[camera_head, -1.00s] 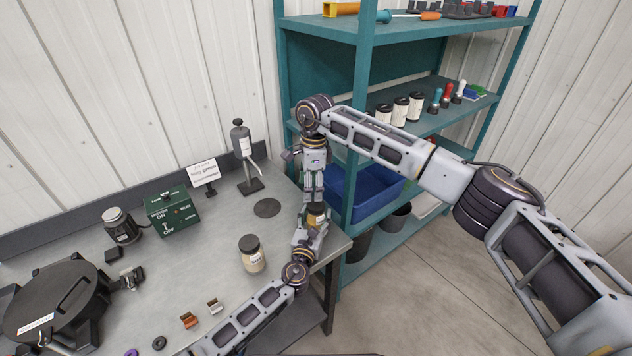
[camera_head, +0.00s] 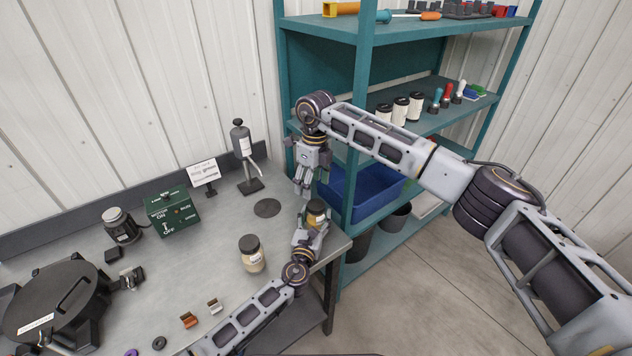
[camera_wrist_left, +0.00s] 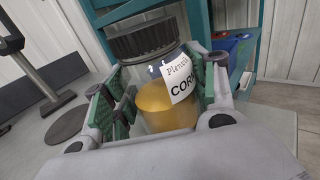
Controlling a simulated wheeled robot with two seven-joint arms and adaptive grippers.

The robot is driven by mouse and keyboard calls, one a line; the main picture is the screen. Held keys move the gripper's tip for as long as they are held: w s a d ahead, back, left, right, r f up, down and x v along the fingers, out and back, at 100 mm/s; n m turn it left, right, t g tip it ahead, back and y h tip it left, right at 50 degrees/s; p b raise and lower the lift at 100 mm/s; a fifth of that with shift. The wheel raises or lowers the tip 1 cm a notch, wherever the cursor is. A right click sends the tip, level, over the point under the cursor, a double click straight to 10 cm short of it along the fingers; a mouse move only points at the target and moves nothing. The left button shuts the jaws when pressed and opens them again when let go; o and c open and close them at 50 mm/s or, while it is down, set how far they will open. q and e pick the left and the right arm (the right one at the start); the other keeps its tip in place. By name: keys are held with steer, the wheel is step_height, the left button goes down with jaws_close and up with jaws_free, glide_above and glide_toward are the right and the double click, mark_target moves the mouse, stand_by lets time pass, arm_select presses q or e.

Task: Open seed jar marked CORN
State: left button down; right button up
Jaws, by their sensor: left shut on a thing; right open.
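The jar marked CORN (camera_wrist_left: 165,95) has a clear body with yellow contents, a white tag and a black ribbed lid (camera_wrist_left: 142,38). In the left wrist view it stands between the green pads of my left gripper, and the lid is on it. In the head view the jar (camera_head: 316,214) is at the right end of the bench, and my left gripper (camera_head: 312,222) is shut on it. My right gripper (camera_head: 303,188) is open and empty above the jar, its fingers pointing down, apart from the lid.
A second jar with a dark lid (camera_head: 252,254) stands left of my left gripper. A dispenser on a stand (camera_head: 243,155), a green switch box (camera_head: 172,210) and a black round housing (camera_head: 58,298) are on the bench (camera_head: 205,262). A teal shelf (camera_head: 366,60) stands behind my right arm.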

mark_target(316, 204)
steer(key=m, duration=0.6)
steer(key=shift+w+d+r, duration=0.1)
steer(key=shift+d, duration=0.1)
steer(key=m, duration=0.7)
steer(key=shift+d, duration=0.2)
steer(key=m, duration=0.6)
steer(key=shift+d+h, duration=0.15)
steer(key=shift+h, duration=0.15)
steer(key=m, duration=0.6)
steer(key=shift+m, duration=0.4)
steer(key=shift+f, duration=4)
